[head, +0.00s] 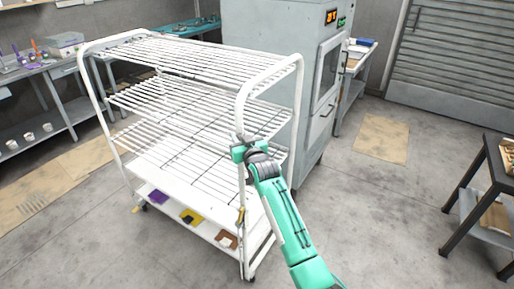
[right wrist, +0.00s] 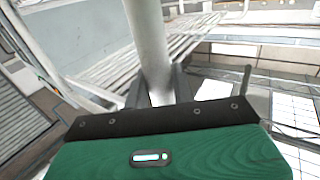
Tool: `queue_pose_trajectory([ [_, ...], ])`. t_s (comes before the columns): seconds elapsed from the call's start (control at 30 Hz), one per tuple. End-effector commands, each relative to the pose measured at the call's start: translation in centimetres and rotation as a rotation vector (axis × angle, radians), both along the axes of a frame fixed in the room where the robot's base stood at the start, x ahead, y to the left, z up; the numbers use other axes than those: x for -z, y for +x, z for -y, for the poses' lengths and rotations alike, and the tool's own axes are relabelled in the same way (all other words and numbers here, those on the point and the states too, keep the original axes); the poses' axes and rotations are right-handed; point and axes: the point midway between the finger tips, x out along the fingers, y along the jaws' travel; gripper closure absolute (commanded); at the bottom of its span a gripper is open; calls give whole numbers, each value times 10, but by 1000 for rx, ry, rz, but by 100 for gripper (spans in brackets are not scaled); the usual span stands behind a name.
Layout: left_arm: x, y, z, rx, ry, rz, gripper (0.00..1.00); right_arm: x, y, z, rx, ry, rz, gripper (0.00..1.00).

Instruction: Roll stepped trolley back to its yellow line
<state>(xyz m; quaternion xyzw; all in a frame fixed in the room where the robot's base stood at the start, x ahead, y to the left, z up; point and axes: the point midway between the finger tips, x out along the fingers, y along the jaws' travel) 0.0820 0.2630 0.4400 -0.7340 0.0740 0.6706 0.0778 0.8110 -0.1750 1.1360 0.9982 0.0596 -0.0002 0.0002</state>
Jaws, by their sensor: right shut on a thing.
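The stepped trolley (head: 178,167) is a white wire-shelf rack on castors, with several tiers and a low solid shelf. It stands left of centre in the head view. My right gripper (head: 240,146) is shut on the trolley's near right upright post. In the right wrist view the white post (right wrist: 151,50) runs up from between the dark fingers (right wrist: 157,90). My left gripper is not in view. I cannot make out a yellow line on the floor in either view.
A grey cabinet machine (head: 270,75) stands close behind the trolley. A workbench (head: 50,70) is at the left and a dark-framed table (head: 490,185) at the right. Tan mats (head: 381,138) lie on the floor. The grey floor (head: 380,220) at front right is clear.

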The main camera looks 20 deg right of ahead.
Motion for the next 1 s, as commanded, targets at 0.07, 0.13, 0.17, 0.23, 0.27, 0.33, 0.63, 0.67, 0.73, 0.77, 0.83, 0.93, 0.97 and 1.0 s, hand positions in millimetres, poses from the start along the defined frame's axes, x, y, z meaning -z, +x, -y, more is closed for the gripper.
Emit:
queue_pose_trajectory([
  [0.07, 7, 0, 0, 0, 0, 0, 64, 0, 10, -8, 0, 0, 4, 100],
  [0.13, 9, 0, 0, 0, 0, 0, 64, 0, 16, -13, 0, 1, 4, 100],
  [0.17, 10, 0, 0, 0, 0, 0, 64, 0, 18, -15, 1, 1, 4, 100],
  [0.23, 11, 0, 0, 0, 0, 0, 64, 0, 22, -18, 1, 0, 3, 100],
  [0.27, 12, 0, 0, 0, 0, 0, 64, 0, 24, -19, 2, 0, 4, 100],
  [0.33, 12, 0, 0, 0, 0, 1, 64, 0, 26, -21, 2, 0, 3, 100],
  [0.63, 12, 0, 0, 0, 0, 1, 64, -2, 28, -23, 1, 1, 4, 100],
  [0.67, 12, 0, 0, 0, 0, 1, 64, -2, 28, -23, 1, 1, 4, 100],
  [0.73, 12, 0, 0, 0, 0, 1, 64, -2, 28, -23, 1, 1, 4, 100],
  [0.77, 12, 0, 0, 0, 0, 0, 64, -2, 28, -23, 1, 1, 4, 100],
  [0.83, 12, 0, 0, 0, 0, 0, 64, -2, 28, -24, 1, 1, 4, 61],
  [0.93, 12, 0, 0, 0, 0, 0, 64, -1, 28, -23, 1, 1, 2, 55],
  [0.97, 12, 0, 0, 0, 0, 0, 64, -1, 28, -23, 1, 1, 2, 55],
  [1.0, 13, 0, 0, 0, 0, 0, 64, 0, 28, -23, 1, 1, 1, 55],
])
